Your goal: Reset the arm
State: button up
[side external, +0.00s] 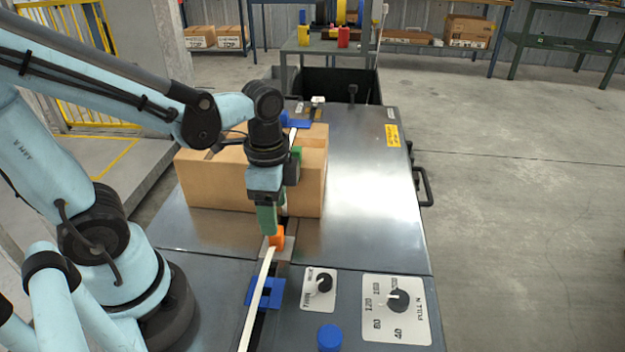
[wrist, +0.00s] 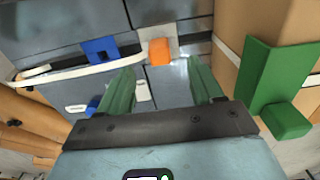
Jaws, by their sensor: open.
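My gripper (side external: 267,222) points down over the metal table in the side external view, with its green fingers just above and beside an orange block (side external: 277,238). In the wrist view my gripper (wrist: 160,82) has its two green fingers spread apart with nothing held between them. The orange block (wrist: 160,51) shows beyond the fingertips, against a pale strip (wrist: 75,70). The strip (side external: 256,305) runs along a slot toward the front edge of the side view. Part of the slot behind my gripper is hidden by my arm.
A tan box (side external: 312,172) stands on the table (side external: 370,190) close behind my gripper. A green bracket (wrist: 265,75) is near the right finger. A blue holder (side external: 265,292), dial panels (side external: 396,308) and a blue knob (side external: 330,338) are in front. The table's right side is clear.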

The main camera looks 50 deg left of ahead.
jog(key=shift+f, duration=1.65)
jog(key=shift+r, duration=0.15)
jog(key=shift+r, duration=4.8)
jog(key=shift+f, duration=6.1)
jog(key=shift+r, duration=1.7)
jog(key=shift+f, duration=0.2)
jog(key=shift+r, duration=1.5)
